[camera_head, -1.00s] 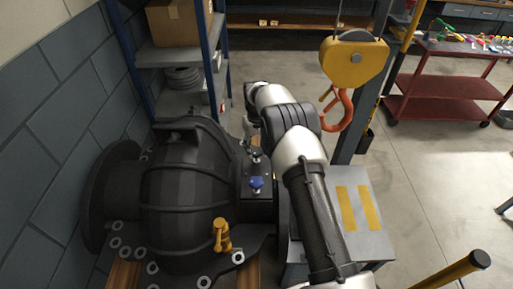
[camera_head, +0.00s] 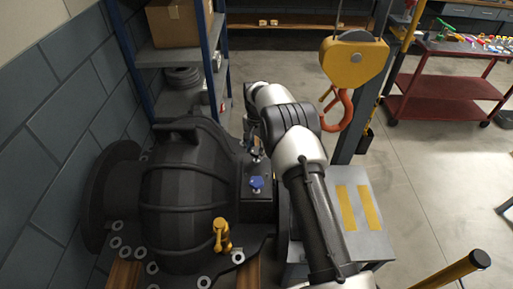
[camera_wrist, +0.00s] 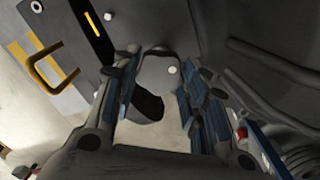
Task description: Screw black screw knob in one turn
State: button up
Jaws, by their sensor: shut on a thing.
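My gripper (camera_wrist: 160,100) shows in the wrist view with blue-padded fingers on either side of a dark knob-like part. This looks like the black screw knob (camera_wrist: 150,106), below a grey rounded piece. The fingers are shut on it, though their contact is partly hidden. In the head view my arm reaches over to the far side of the dark ribbed casing (camera_head: 185,185). My gripper (camera_head: 252,143) is small and mostly hidden there, and the black knob cannot be made out.
A blue knob (camera_head: 256,184) and a yellow knob (camera_head: 222,236) stand on the casing. A crane hook (camera_head: 345,105) hangs right of my arm. A shelf (camera_head: 172,52) is behind, and a red cart (camera_head: 445,85) is at the back right. Floor between is clear.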

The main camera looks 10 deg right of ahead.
jog(key=m, duration=0.6)
jog(key=shift+m, duration=0.3)
jog(key=m, duration=1.2)
jog(key=shift+m, duration=0.4)
jog(key=m, duration=0.5)
jog(key=shift+m, duration=0.3)
jog(key=o, duration=1.1)
